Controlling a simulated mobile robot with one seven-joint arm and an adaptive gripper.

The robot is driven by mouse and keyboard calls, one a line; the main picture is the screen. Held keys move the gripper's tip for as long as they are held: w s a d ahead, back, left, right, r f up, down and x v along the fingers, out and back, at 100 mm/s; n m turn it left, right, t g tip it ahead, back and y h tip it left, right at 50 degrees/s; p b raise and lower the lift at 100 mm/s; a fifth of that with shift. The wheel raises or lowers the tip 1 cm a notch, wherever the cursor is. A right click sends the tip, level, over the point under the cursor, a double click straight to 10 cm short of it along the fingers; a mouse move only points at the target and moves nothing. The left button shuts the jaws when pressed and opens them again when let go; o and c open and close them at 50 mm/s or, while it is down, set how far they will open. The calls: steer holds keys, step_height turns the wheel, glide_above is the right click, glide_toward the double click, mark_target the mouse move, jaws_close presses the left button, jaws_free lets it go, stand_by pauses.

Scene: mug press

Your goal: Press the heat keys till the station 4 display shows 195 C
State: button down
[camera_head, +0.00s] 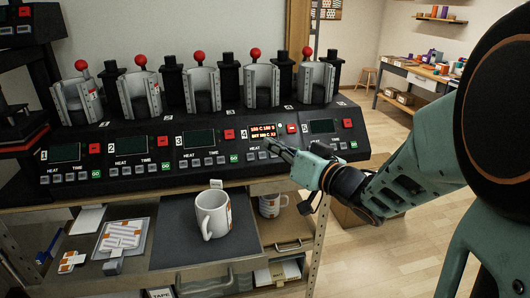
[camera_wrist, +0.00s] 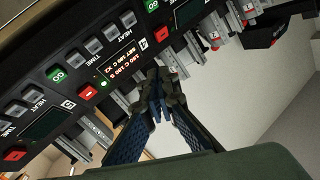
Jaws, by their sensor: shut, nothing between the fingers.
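The station 4 display (camera_head: 263,131) is lit with orange text on two lines. It also shows lit and turned over in the wrist view (camera_wrist: 122,65). The lower line starts with SET, but its digits are too small to read surely. The station 4 heat keys (camera_head: 252,156) sit below the display; grey keys by the HEAT label show in the wrist view (camera_wrist: 124,18). My gripper (camera_head: 270,146) is shut and empty, its tips at the lower edge of the station 4 display, close to the keys. I cannot tell whether it touches. The shut fingertips show in the wrist view (camera_wrist: 161,75).
The dark press bank carries several mug clamps with red-knobbed levers (camera_head: 253,52). A green GO key (camera_wrist: 56,76) and red button (camera_wrist: 88,92) flank station 4's controls. A white mug (camera_head: 211,217) stands on a dark mat (camera_head: 168,240) below. Open floor lies right.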

mark_target(262, 155)
steer(key=shift+w+a+f+b, duration=0.3)
steer(key=shift+w+f+b, duration=0.4)
steer(key=shift+w+f, duration=0.25)
steer(key=shift+w+a+f+b, duration=0.25)
steer(key=shift+w+f+b, duration=0.5)
steer(key=shift+w+f, duration=0.25)
steer(key=shift+w+a+f+b, duration=0.3)
steer(key=shift+w+f+b, duration=0.4)
steer(key=shift+w+f, duration=0.25)
steer(key=shift+w, duration=0.1)
steer(key=shift+w+f, duration=0.2)
steer(key=shift+f, duration=0.05)
steer(key=shift+w+a+f+b, duration=0.15)
steer(key=shift+w+f+b, duration=0.2)
steer(key=shift+b, duration=0.1)
steer(key=shift+s+r, duration=0.1)
steer(key=shift+s+r+p, duration=0.45)
steer(key=shift+s+r, duration=0.05)
steer(key=shift+s, duration=0.05)
steer(key=shift+d+r, duration=0.1)
steer(key=shift+d, duration=0.1)
